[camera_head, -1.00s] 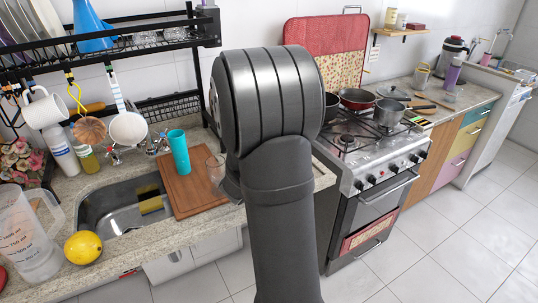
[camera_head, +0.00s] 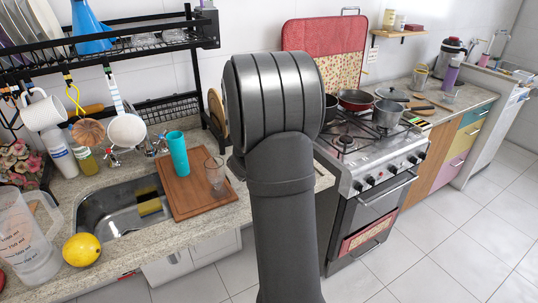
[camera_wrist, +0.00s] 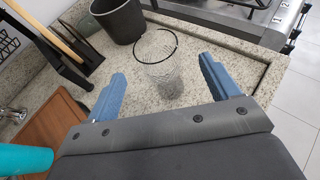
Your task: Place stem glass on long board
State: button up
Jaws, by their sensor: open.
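A clear glass with a dark rim (camera_wrist: 158,62) stands on the counter in the wrist view, ahead of and between my gripper's fingers. Its stem is hard to make out. My gripper (camera_wrist: 164,85) is open, its two blue fingers apart, with nothing held. In the head view my arm hides the gripper. The brown wooden board (camera_head: 184,198) lies beside the sink; it also shows at the left of the wrist view (camera_wrist: 40,128). A clear glass (camera_head: 215,174) appears over the board's right part in the head view; I cannot tell whether it is the same glass.
A teal cup (camera_head: 178,153) stands on the board. The sink (camera_head: 115,208) lies left of it, with a lemon (camera_head: 83,249) in front. A dark pot (camera_wrist: 119,17) stands behind the glass in the wrist view. The black rack (camera_head: 130,45) is behind; the stove (camera_head: 370,150) is right.

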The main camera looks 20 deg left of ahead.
jog(key=shift+x, duration=4.35)
jog(key=shift+a+r, duration=0.15)
jog(key=c, duration=1.3)
jog(key=shift+o, duration=0.2)
